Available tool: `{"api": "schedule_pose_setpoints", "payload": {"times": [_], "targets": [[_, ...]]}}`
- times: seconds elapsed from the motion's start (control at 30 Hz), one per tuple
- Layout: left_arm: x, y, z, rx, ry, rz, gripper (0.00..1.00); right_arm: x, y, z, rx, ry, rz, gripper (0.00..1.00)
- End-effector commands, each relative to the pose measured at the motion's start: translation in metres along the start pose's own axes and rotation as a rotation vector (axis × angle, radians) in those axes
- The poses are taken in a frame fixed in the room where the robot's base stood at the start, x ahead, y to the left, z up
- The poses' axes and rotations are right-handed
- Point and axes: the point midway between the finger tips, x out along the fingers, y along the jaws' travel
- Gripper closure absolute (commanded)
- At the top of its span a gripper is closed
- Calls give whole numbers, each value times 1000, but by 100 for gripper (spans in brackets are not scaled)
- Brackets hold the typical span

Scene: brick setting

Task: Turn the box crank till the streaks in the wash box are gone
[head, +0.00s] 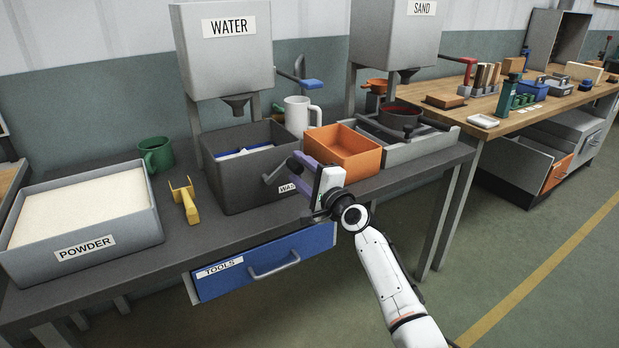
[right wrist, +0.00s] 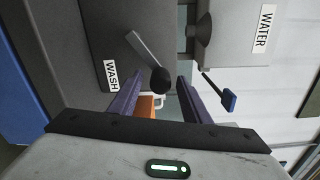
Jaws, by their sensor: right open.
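The dark grey wash box (head: 240,190) stands on the bench under the water tank, its front label partly covered by my right gripper. A blue and white patch shows inside it; I cannot make out separate streaks. In the right wrist view the crank (right wrist: 144,47) is a grey bar ending in a dark round knob (right wrist: 161,80). My right gripper (head: 298,163) is open, with its purple fingertips on either side of the knob; I cannot tell whether they touch it. My left gripper is not in view.
An orange bin (head: 345,160) stands close right of the wash box. A white mug (head: 297,116) is behind, and a yellow scoop (head: 186,201) and powder tray (head: 137,228) are left. The blue tools drawer (head: 262,262) juts out below the bench front.

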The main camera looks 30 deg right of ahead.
Motion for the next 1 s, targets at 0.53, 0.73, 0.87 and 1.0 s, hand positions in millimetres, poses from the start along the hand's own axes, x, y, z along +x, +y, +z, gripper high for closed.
{"api": "schedule_pose_setpoints", "payload": {"times": [0.53, 0.73, 0.87, 1.0], "targets": [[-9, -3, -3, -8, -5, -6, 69, -87, 0, 0, 0, 0, 2, 57], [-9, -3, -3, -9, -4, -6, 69, -92, 0, 0, 0, 0, 2, 57], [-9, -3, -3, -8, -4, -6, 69, -92, 0, 0, 0, 0, 2, 57], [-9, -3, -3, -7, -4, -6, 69, -92, 0, 0, 0, 0, 2, 57]]}}
